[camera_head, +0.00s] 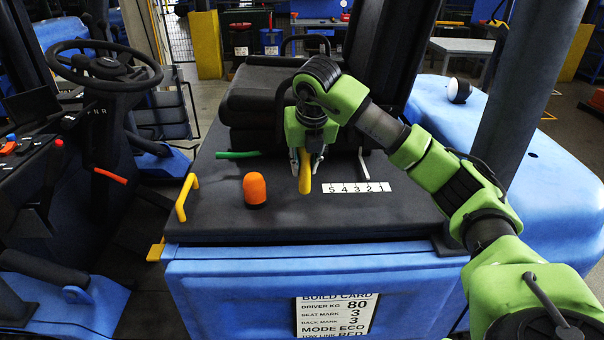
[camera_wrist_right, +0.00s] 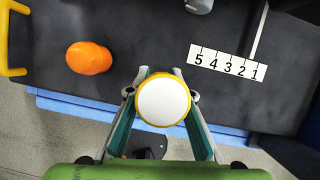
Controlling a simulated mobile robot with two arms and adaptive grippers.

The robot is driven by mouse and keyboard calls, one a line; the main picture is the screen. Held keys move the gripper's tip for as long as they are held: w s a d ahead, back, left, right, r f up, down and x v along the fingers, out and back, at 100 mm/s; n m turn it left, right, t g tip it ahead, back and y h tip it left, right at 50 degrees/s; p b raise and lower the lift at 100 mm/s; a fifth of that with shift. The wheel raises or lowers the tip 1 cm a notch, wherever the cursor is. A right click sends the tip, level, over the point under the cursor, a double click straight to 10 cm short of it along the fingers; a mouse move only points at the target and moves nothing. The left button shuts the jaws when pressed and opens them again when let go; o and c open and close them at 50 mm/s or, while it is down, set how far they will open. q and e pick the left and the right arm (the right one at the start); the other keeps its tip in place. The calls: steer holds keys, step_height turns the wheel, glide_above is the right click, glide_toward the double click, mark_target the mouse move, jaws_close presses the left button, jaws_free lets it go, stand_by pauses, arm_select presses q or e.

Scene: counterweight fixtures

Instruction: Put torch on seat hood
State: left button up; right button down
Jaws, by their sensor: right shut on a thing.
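The torch (camera_head: 305,174) is yellow and hangs upright in my right gripper (camera_head: 307,160), over the middle of the seat hood. In the right wrist view the torch (camera_wrist_right: 164,101) shows its round white end with a yellow rim, between the two fingers of my right gripper (camera_wrist_right: 161,98). The fingers are shut on it. The seat hood (camera_head: 345,220) is the flat dark top of the blue body below the seat. I cannot tell whether the torch's lower end touches the hood. My left gripper is out of view.
An orange rounded object (camera_head: 255,189) stands on the hood left of the torch. A white number strip (camera_head: 356,188) lies to the right. The black seat (camera_head: 262,95) stands behind. A yellow handle (camera_head: 186,198) edges the left side. The hood's front part is clear.

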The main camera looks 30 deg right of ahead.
mark_target(302, 178)
steer(key=f+p, duration=0.1)
steer(key=f, duration=0.2)
steer(key=shift+w+a+p, duration=0.2)
steer(key=shift+w+p, duration=0.2)
steer(key=shift+f, duration=0.55)
steer(key=c, duration=2.2)
jaws_free()
steer(key=shift+f, duration=0.2)
steer(key=o, duration=0.4)
steer(key=shift+r, duration=0.15)
